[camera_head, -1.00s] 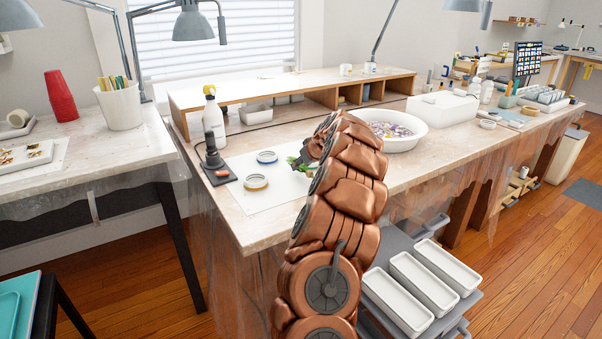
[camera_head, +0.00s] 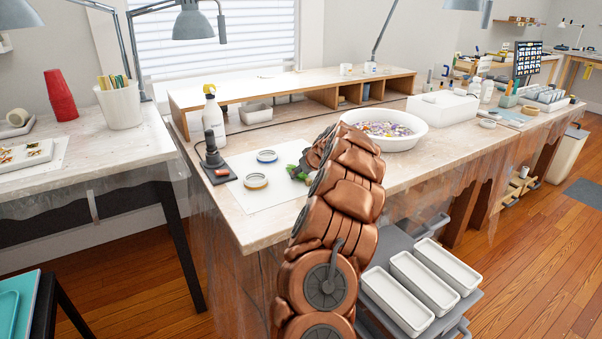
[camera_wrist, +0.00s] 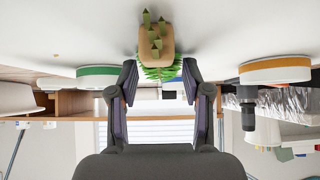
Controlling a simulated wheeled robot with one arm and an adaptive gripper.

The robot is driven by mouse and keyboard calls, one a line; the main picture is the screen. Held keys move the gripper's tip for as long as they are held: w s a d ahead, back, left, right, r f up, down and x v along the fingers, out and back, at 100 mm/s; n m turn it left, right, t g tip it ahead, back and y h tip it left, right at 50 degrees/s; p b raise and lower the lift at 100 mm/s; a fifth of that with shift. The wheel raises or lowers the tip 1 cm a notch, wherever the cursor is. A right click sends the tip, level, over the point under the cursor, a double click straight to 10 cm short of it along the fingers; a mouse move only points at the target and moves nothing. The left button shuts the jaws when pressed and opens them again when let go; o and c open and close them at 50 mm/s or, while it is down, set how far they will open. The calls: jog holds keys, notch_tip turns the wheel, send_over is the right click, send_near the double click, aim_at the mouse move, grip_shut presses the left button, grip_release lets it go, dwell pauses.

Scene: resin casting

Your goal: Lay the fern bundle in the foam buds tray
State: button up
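The fern bundle shows in the wrist view as green fronds and a tan wrapped part (camera_wrist: 157,42), lying on the pale work surface, which appears at the top of that view. In the head view only bits of its green (camera_head: 305,153) show beside my gripper (camera_head: 297,172). In the wrist view my gripper (camera_wrist: 160,72) is open, its fingers apart on either side of the bundle's near end. I see no firm hold. I cannot tell which container is the foam buds tray; three empty white trays (camera_head: 398,303) stand on a grey cart at the lower right.
A white basin (camera_head: 388,143) of colourful pieces stands on the bench beyond my arm. Two tape rolls (camera_head: 255,181) and a dark upright tool (camera_head: 212,152) lie left of the bundle. A spray bottle (camera_head: 213,118) stands behind. The wooden shelf (camera_head: 290,88) edges the back.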

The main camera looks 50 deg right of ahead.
jog(key=shift+o, duration=1.1)
jog(key=shift+r, duration=0.15)
jog(key=v, duration=1.2)
